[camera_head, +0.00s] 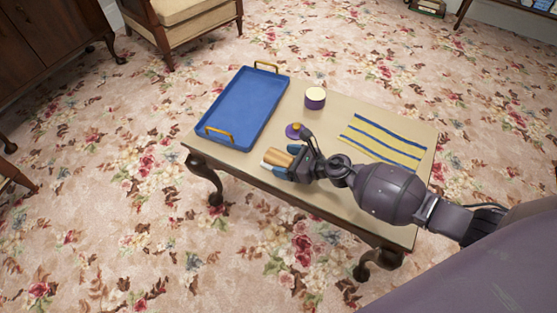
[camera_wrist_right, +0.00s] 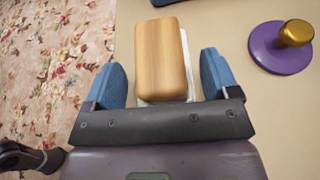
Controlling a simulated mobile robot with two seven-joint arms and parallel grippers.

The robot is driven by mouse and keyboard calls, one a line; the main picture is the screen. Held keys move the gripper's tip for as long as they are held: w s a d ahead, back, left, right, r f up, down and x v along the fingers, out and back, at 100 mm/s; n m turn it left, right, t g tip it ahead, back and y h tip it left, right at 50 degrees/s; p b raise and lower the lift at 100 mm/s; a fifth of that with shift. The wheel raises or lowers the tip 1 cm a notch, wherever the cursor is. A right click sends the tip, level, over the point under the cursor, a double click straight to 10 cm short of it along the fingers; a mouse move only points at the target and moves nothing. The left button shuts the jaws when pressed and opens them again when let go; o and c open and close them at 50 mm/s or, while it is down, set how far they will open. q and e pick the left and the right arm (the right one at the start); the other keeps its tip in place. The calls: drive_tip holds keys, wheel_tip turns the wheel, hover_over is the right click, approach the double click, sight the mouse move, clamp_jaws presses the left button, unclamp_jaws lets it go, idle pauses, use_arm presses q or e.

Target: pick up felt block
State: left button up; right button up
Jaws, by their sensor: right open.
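The felt block (camera_head: 277,158) is a wooden block with a pale felt layer beneath it, lying near the front edge of the table. In the right wrist view the block (camera_wrist_right: 160,55) lies ahead of and partly between the two blue fingers. My right gripper (camera_head: 287,161) is open around the block's near end; it also shows in the right wrist view (camera_wrist_right: 161,80), with a gap on each side of the block. My left gripper is not in view.
On the table (camera_head: 330,112) are a blue tray (camera_head: 245,108) with gold handles, a purple jar (camera_head: 315,98), a purple lid with gold knob (camera_head: 294,130) close to the gripper, and a yellow-and-blue striped mat (camera_head: 383,143). An armchair (camera_head: 180,25) stands behind.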

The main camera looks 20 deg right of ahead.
drive_tip(key=c, duration=0.7)
